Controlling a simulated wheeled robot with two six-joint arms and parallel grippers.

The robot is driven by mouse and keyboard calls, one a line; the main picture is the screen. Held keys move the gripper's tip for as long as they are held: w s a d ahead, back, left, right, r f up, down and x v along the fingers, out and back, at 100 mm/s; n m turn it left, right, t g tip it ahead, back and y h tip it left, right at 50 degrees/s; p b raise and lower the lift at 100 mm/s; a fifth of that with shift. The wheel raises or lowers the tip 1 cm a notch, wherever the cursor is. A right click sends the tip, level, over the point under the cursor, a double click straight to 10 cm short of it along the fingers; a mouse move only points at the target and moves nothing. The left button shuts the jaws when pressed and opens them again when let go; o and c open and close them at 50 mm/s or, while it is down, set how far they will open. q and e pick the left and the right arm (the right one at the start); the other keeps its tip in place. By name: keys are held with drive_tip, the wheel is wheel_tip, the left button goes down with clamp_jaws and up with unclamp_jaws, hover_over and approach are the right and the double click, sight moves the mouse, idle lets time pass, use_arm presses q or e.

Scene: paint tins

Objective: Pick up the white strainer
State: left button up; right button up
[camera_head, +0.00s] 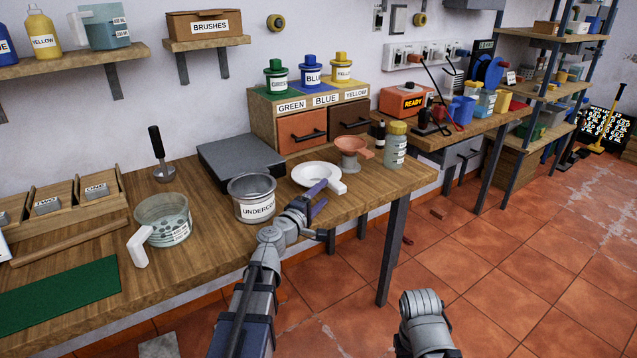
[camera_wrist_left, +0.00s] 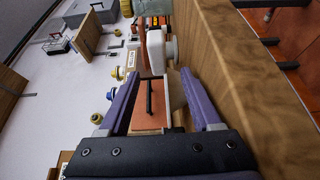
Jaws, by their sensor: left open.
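The white strainer (camera_head: 312,172) is a shallow round bowl lying on the wooden workbench, its short white handle pointing toward the front edge. In the left wrist view its white handle (camera_wrist_left: 155,52) shows just beyond the fingertips. A pale edge between the fingers there may be its bowl. My left gripper (camera_head: 314,198) has purple fingers and reaches in low at the bench's front, close to the handle. In the left wrist view the gripper (camera_wrist_left: 158,76) is open, fingers apart, with nothing clasped. Whether a finger touches the strainer cannot be told. My right gripper is out of frame.
An UNDERCOAT tin (camera_head: 253,197) stands left of the strainer. A reddish funnel-like cup (camera_head: 353,152) and a yellow-capped jar (camera_head: 396,146) stand to its right. A drawer cabinet (camera_head: 303,127) is behind. Floor in front is open.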

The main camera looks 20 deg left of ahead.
sight(329, 185)
use_arm(q)
drive_tip(key=shift+a+x, duration=0.1)
drive_tip(key=shift+x, duration=1.4)
drive_tip(key=shift+a+x, duration=0.15)
drive_tip(key=shift+x, duration=1.3)
drive_tip(key=shift+r, duration=0.1)
clamp_jaws()
